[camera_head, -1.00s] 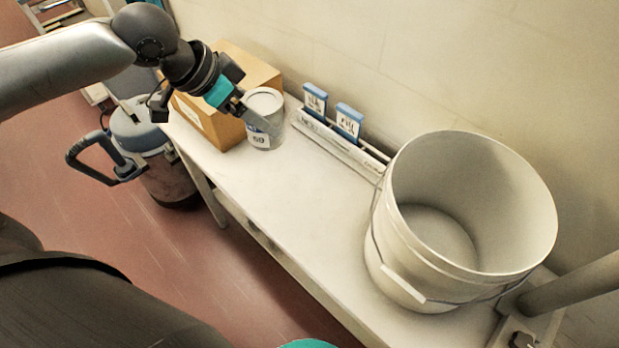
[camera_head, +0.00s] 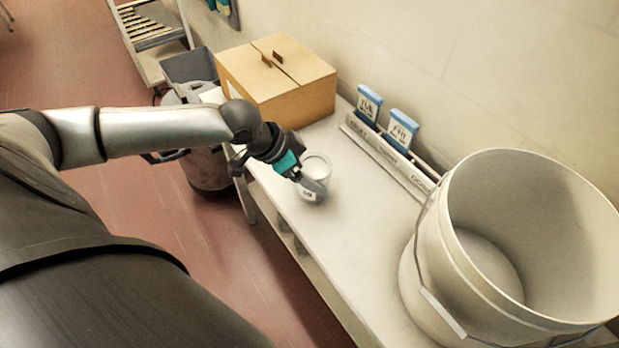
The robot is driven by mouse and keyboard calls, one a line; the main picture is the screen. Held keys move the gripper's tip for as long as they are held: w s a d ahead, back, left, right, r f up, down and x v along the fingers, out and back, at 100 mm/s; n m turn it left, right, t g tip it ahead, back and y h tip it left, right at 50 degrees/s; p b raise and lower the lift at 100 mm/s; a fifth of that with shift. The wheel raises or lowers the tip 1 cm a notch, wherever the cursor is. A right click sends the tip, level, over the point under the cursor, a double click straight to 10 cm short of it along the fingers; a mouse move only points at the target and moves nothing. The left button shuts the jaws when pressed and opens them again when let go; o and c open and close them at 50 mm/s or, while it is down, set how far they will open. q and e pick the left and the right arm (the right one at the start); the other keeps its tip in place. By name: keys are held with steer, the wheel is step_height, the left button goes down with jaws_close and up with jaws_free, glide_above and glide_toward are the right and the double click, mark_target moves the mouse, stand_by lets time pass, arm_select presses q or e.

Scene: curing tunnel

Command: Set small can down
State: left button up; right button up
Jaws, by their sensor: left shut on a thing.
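The gripper hides part of the can's side. I cannot tell whether the can's base touches the table top. My right gripper is not in view.
A cardboard box (camera_head: 290,92) stands behind the can. A rack with blue-and-white cards (camera_head: 402,128) runs along the wall. A large white bucket (camera_head: 440,255) stands at the right. The table between can and bucket is clear.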

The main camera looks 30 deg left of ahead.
arm_select(q)
steer(key=shift+f, duration=0.7)
steer(key=o, duration=1.4)
steer(key=shift+f, duration=0.15)
steer(key=shift+o, duration=0.2)
steer(key=shift+s+a+r, duration=0.1)
steer(key=shift+r, duration=0.15)
steer(key=p+v, duration=0.3)
steer(key=v, duration=0.8)
steer(key=shift+r+p, duration=0.3)
steer(key=shift+r, duration=0.05)
steer(key=shift+s+a, duration=0.1)
